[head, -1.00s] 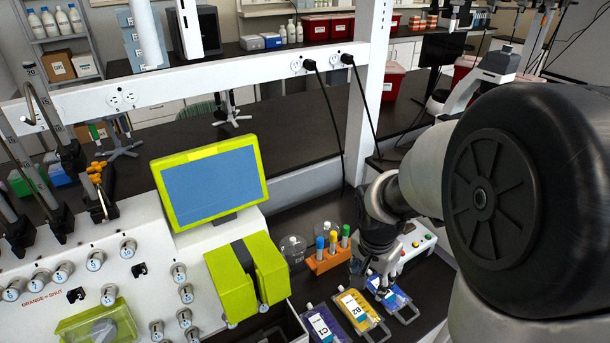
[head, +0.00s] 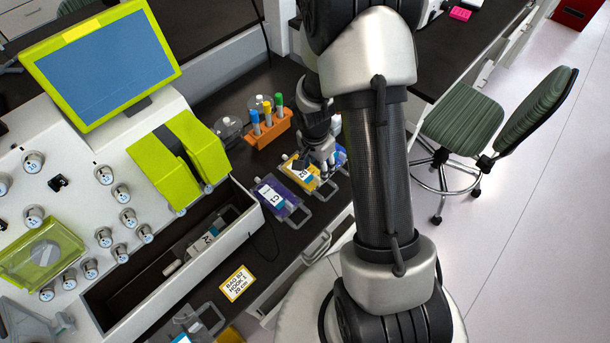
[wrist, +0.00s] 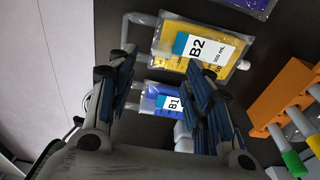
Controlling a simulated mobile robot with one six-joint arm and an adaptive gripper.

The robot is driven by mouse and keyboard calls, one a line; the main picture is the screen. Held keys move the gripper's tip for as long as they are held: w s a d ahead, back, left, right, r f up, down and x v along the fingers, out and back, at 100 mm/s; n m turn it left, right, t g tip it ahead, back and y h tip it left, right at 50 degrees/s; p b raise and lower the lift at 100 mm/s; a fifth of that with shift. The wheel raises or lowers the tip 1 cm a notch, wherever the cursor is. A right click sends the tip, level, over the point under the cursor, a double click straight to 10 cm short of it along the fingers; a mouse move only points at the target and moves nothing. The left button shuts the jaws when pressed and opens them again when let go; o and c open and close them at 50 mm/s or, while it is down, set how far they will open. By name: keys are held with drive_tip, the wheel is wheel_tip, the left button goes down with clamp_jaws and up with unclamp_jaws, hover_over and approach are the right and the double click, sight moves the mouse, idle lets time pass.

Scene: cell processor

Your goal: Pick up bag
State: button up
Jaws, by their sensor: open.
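A yellow bag labelled B2 (head: 301,174) lies flat on the dark bench, with a clear handle on its right side; it also shows in the wrist view (wrist: 190,62). A blue bag labelled B1 (head: 341,156) lies beyond it, mostly hidden by my arm; in the wrist view it (wrist: 152,100) shows between my fingers. A purple bag labelled C1 (head: 271,194) lies on the nearer side. My gripper (head: 322,162) is open above the blue bag and the edge of the yellow one, its fingers spread and empty (wrist: 160,66). Contact with either bag cannot be told.
An orange rack (head: 266,138) with capped tubes stands behind the bags. The processor with its green screen (head: 100,65) and open trough is at left. A card reading "BAG B2 HOOK 1 20 cm" (head: 238,284) lies in front. A green chair (head: 470,122) stands right.

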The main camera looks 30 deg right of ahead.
sight(317, 177)
wheel_tip(317, 177, down, 6)
drive_tip(key=shift+w+r+b, duration=0.1)
drive_tip(key=shift+w+b, duration=0.05)
drive_tip(key=shift+b, duration=1)
drive_tip(key=shift+c, duration=0.3)
clamp_jaws()
